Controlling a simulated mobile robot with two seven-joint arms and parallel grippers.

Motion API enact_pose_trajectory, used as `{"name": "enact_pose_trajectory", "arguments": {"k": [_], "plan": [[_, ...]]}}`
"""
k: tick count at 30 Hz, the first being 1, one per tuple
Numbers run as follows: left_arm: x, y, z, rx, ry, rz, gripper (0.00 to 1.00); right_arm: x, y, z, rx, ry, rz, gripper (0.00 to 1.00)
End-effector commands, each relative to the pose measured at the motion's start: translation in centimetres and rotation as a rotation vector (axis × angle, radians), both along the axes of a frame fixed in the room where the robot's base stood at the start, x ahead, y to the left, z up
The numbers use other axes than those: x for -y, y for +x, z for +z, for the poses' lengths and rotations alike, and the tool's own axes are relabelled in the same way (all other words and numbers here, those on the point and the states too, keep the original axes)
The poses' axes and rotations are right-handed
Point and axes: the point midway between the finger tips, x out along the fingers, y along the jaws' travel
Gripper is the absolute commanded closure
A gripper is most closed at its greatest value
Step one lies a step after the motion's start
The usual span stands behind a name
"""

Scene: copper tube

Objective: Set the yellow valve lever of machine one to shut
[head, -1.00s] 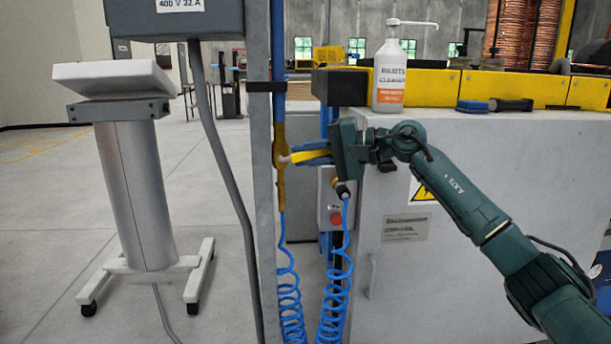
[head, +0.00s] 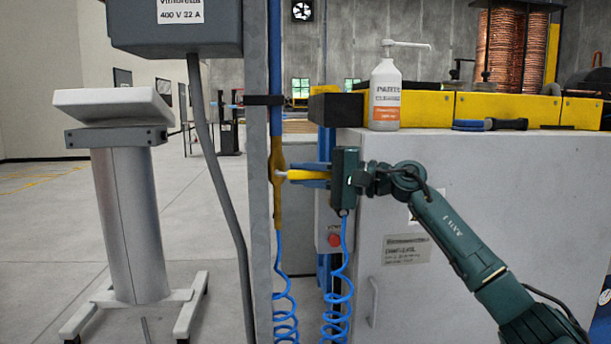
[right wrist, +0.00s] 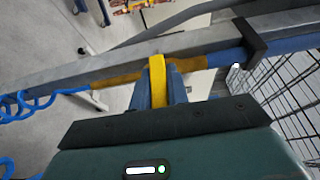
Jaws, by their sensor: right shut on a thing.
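The yellow valve lever (head: 305,175) sticks out to the right from the brass-coloured valve body (head: 278,190) on the blue pipe, and it lies about level in the head view. My right gripper (head: 312,177) is shut on the lever, its blue fingers on either side of it. In the right wrist view the lever (right wrist: 157,80) stands between the blue fingers (right wrist: 158,92), its far end at the valve body (right wrist: 188,65). The lever's outer end is hidden by the gripper. My left gripper is not in view.
The grey post (head: 257,220) stands just left of the valve. A coiled blue hose (head: 285,310) hangs below it and another (head: 336,300) hangs beneath my gripper. The white machine cabinet (head: 460,210) is to the right, with a cleaner bottle (head: 385,95) on top.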

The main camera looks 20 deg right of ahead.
Motion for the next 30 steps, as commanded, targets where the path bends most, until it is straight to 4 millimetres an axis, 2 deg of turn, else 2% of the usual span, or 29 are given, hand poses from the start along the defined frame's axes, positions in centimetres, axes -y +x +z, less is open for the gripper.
{"name": "enact_pose_trajectory", "arguments": {"k": [1, 9, 17, 22, 30], "plan": [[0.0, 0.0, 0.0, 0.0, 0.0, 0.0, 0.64, 0.0, 0.1, 0.1, -0.001, 0.007, -0.003, 0.82], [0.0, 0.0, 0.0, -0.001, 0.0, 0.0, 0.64, 0.0, 0.0, 0.0, -0.001, 0.003, -0.001, 0.62], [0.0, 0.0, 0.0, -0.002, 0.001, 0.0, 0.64, 0.2, -0.1, 0.0, -0.001, 0.002, -0.001, 0.62], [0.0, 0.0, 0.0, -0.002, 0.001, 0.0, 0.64, 1.9, -1.4, -0.1, -0.002, 0.001, -0.004, 0.62], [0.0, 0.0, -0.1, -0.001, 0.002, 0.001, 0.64, 6.6, -5.2, -0.2, -0.002, 0.0, -0.004, 0.62]]}}
